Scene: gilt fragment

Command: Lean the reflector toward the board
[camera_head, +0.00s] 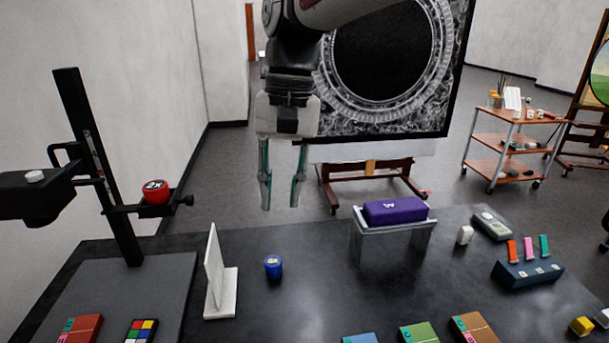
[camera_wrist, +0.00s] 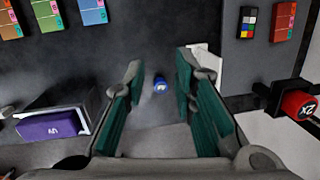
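A white upright panel on a flat white foot (camera_head: 214,272), seemingly the reflector, stands on the dark table, its panel slightly tilted. It shows partly in the wrist view (camera_wrist: 207,55), behind the right finger. To its left is the dark flat baseboard (camera_head: 140,285) of a stand, possibly the board; it also lies at the right in the wrist view (camera_wrist: 243,75). My gripper (camera_head: 280,203) is open and empty, pointing down above the table, up and right of the panel. In the wrist view its fingers (camera_wrist: 160,80) are spread apart, with the blue cylinder visible between them.
A blue cylinder (camera_head: 273,267) stands right of the panel. The stand's dark column (camera_head: 97,160) carries a red knob (camera_head: 156,191) on an arm. A purple block (camera_head: 396,211) rests on a grey support at right. Several coloured blocks lie along the front.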

